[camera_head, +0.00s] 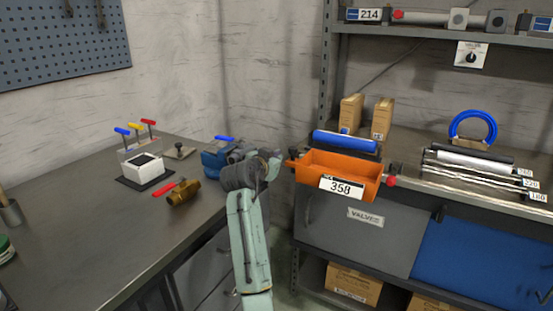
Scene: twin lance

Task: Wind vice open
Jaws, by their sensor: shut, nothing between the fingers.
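The vice looks to be the blue body (212,162) at the right edge of the grey workbench, partly hidden behind my arm. A small blue handle (225,138) shows just above it; I cannot tell whether it is part of the vice or of something in it. My gripper (273,166) is at the end of my pale green arm, just right of the vice and left of the orange bin. It is small and partly hidden by my wrist, and it looks shut and empty. The vice's jaws and winding handle cannot be made out.
A brass valve with a red lever (184,194) lies on the workbench (100,240). A white box (145,170) and a rack of coloured T-handles (135,140) stand behind it. The orange bin (312,178), labelled 358, is at the shelf unit's front. The bench's front middle is clear.

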